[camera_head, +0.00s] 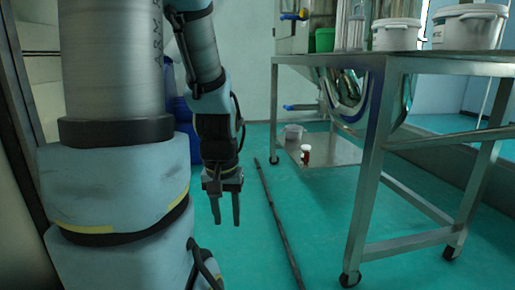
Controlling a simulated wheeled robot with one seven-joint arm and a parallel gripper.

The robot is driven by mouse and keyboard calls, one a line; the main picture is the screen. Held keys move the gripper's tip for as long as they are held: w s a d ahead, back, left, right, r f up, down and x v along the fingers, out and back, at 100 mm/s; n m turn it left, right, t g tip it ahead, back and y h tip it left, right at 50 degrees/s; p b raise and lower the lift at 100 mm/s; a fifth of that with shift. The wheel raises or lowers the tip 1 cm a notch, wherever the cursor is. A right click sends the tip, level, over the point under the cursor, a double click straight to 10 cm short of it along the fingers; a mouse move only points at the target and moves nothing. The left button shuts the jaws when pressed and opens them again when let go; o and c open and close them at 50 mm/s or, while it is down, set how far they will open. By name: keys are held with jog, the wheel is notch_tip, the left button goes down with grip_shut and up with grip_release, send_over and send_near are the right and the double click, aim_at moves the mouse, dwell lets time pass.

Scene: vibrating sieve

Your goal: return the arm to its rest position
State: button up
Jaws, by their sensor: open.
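My arm reaches across the left part of the head view, with its large links close to the camera. My gripper (226,208) hangs pointing down, left of the middle of the picture. Its two fingers are apart, and nothing shows between them. It is in free air above the green floor (240,262), clear of the metal table (440,66) to its right.
The wheeled metal table carries white buckets (396,34) and a green container (325,40). A low metal plate (335,150) holds a small red-and-white jar (305,155). A grey bucket (293,132) stands behind it. A dark bar (277,220) lies along the floor right of my gripper.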

notch_tip(320, 180, up, 34)
jog(key=p, duration=3.2)
jog(key=shift+w, duration=0.35)
jog(key=shift+d, duration=0.1)
